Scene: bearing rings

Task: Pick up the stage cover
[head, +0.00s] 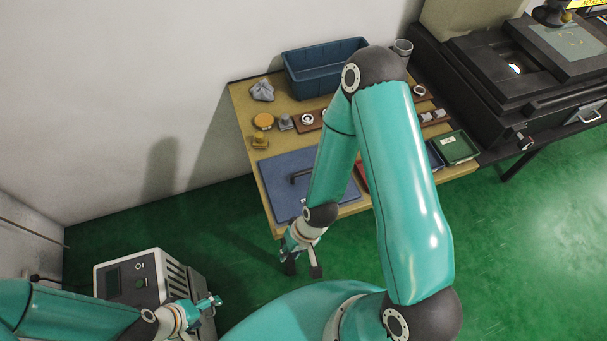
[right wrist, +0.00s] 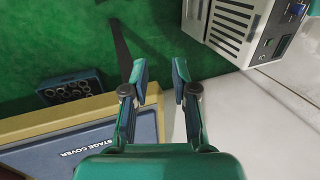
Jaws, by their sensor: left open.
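The stage cover (head: 277,167) is a flat blue panel with a dark bar handle (head: 301,175), lying on the wooden table. Its white "STAGE COVER" lettering shows in the right wrist view, on the panel's corner (right wrist: 52,160) at lower left. My right gripper (head: 303,266) is off the table's front edge, near the panel but not touching it. In the right wrist view its two fingers (right wrist: 160,72) are apart with nothing between them. My left gripper (head: 212,301) is open, low at left beside a grey cabinet, away from the panel. My right arm hides part of the table.
The table (head: 241,104) also holds a blue bin (head: 303,78), a grey cloth-like lump (head: 262,91), small jars and ring trays. A green tray (head: 457,147) is at right. The grey cabinet (head: 132,280) stands at lower left. A black machine (head: 490,70) stands right.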

